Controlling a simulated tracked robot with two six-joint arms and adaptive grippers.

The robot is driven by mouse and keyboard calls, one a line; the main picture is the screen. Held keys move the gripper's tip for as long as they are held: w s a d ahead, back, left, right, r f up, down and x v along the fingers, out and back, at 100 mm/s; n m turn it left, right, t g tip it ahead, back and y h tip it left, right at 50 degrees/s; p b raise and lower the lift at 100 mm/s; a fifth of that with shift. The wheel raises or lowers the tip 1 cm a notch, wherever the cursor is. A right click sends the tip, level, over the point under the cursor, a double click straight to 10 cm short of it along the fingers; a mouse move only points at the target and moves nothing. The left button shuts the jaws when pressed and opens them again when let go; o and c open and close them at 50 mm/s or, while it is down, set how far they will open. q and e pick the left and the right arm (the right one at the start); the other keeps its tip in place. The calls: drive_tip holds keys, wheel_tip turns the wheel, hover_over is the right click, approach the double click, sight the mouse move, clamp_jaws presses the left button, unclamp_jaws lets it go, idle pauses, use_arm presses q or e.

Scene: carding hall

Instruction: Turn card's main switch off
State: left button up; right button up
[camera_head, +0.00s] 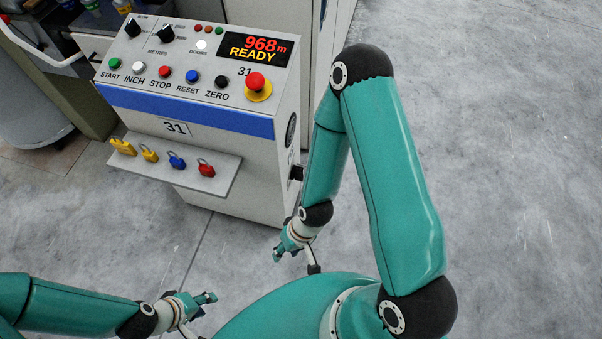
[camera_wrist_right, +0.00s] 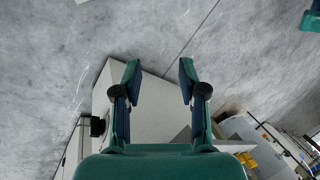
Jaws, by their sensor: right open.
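The card's control cabinet (camera_head: 240,190) stands upright at left centre in the head view, its display reading "968m READY". A black fitting (camera_head: 296,173) sticks out of its right side, and it looks like the main switch. It also shows as a dark block left of the fingers in the right wrist view (camera_wrist_right: 97,126). Its handle position is too small to tell. My right gripper (camera_head: 284,254) is open and empty, below and apart from that fitting; its spread fingers (camera_wrist_right: 159,82) show in the wrist view. My left gripper (camera_head: 208,304) looks open and empty at the bottom.
The cabinet's sloped panel has buttons and a red emergency stop (camera_head: 257,84). A shelf (camera_head: 226,178) with several coloured padlocks juts out from its front. A grey bin (camera_head: 30,115) stands at far left. The concrete floor to the right is clear.

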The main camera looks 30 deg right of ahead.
drive_tip(key=shift+o, duration=0.6)
drive_tip(key=shift+f, duration=0.1)
drive_tip(key=m+t+y+b, duration=0.8)
drive_tip(key=m+t+b, duration=0.5)
drive_tip(key=m+b, duration=1.5)
approach(298, 173)
drive_tip(key=w+a+b, duration=0.1)
drive_tip(key=w, duration=0.1)
drive_tip(key=w+a+f+n+b, duration=0.1)
drive_tip(key=w+a, duration=0.1)
drive_tip(key=w+a+n+b, duration=0.1)
drive_tip(key=w, duration=0.2)
drive_tip(key=shift+a+f+b, duration=0.2)
drive_tip(key=shift+a+b, duration=0.1)
drive_tip(key=shift+a, duration=0.05)
